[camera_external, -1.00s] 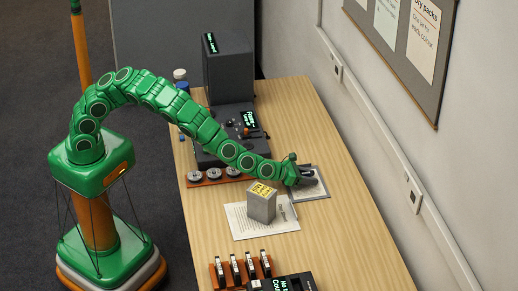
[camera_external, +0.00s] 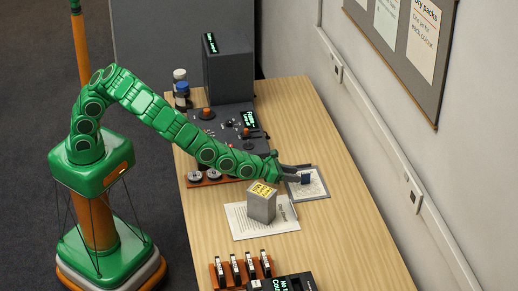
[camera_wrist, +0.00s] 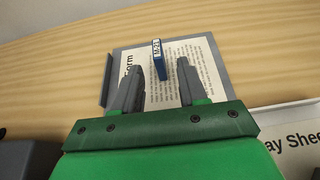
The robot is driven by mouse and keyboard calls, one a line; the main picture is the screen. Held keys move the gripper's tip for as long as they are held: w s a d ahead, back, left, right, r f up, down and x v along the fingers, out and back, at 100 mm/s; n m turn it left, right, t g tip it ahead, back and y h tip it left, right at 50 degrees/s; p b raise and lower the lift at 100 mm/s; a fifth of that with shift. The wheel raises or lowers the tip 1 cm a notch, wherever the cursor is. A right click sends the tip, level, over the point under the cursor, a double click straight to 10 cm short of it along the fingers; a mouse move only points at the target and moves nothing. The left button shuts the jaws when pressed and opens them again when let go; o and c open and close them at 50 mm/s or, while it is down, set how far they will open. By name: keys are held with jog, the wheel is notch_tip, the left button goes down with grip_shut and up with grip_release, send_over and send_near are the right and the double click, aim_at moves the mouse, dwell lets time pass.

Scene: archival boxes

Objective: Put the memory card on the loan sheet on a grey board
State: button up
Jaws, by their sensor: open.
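The memory card (camera_wrist: 158,59) is a small dark blue piece with a white label. In the wrist view it stands on edge on the printed loan sheet (camera_wrist: 196,50), which lies on the grey board (camera_wrist: 108,80). In the external view the card (camera_external: 305,180) rests toward the left part of the sheet (camera_external: 312,190) on the board (camera_external: 327,196). My gripper (camera_wrist: 160,68) is open, one finger to each side of the card, with gaps visible. In the external view my gripper (camera_external: 297,172) is at the board's left side, close to the card.
A grey block with a yellow top (camera_external: 262,207) stands on another paper sheet (camera_external: 240,222) in front of the board. A dark console (camera_external: 220,122) and tall box (camera_external: 228,70) stand behind. A rack of several black pieces (camera_external: 240,270) is at the front. The table's right side is clear.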

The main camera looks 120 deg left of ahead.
jog(key=shift+v, duration=2.1)
jog(key=shift+r, duration=0.1)
